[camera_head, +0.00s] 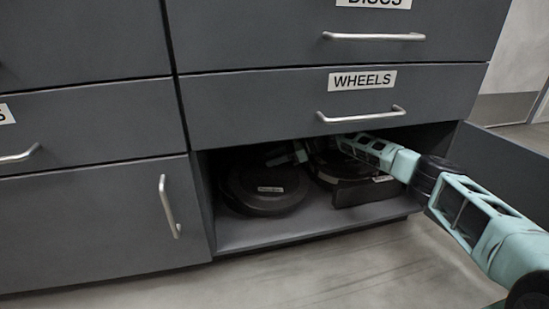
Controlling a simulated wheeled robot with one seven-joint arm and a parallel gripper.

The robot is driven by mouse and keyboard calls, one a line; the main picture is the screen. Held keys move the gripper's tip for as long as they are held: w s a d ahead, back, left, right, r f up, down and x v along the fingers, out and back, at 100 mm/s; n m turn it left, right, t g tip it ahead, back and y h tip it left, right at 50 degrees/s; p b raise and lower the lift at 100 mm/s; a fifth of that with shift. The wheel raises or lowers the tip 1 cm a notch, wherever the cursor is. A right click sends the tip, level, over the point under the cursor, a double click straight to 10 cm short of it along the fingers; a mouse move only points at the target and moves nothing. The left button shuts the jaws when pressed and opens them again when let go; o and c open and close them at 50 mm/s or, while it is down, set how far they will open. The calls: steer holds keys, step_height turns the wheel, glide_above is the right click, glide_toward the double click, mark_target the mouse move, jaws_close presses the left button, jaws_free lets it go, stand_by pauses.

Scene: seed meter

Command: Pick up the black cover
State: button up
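Two black objects sit inside the open lower compartment. The left one is a round, low black cover-like piece (267,190) with a small white label too small to read. The right one is a black piece (362,191) with a flat, upright front and a small pale label, partly hidden by my arm. I cannot tell from the labels which is the black cover. My arm reaches in from the right, over the right piece. My gripper (284,158) seems to be at the back, above the left piece, in deep shadow. Its fingers are too dark to read.
The compartment floor (300,232) is bare along its front edge. The WHEELS drawer (330,105) is shut just above, close over my arm. An open door (505,172) stands at the right. Shut drawers and a shut door (90,225) are at the left.

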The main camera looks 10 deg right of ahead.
steer(key=p+v, duration=0.1)
steer(key=v, duration=1.6)
steer(key=shift+d+r, duration=0.15)
steer(key=shift+d, duration=0.05)
steer(key=shift+s+d, duration=0.2)
steer(key=shift+d, duration=0.1)
steer(key=s+n, duration=0.1)
steer(key=s, duration=0.1)
steer(key=b, duration=0.2)
glide_above(294, 168)
steer(key=shift+t, duration=0.4)
step_height(294, 168, down, 5)
steer(key=shift+a+r, duration=0.1)
steer(key=shift+x, duration=3.1)
steer(key=shift+w+r, duration=0.1)
steer(key=shift+r, duration=0.15)
jaws_close()
